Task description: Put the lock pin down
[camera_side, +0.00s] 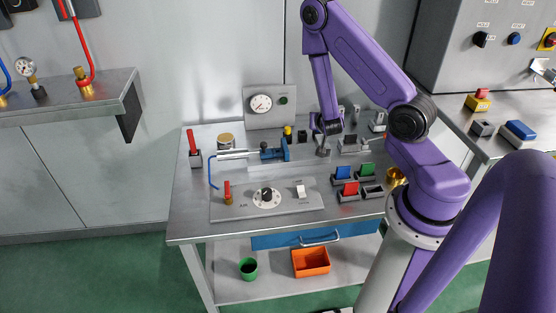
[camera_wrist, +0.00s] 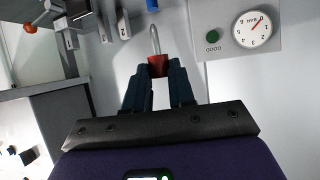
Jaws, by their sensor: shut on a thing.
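My gripper (camera_side: 323,132) is over the back right part of the steel bench. In the wrist view my gripper (camera_wrist: 158,76) is shut on a small red body with a thin, bent silver rod (camera_wrist: 157,66), which appears to be the lock pin. The silver rod sticks out beyond the fingertips. In the side view the held piece cannot be made out clearly, and whether it touches the bench cannot be told.
A blue clamp (camera_side: 277,151) stands left of my gripper. A gauge panel (camera_side: 270,92) stands behind. A control plate (camera_side: 240,208) lies at the front left. Bare bench shows at the left edge (camera_side: 190,215).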

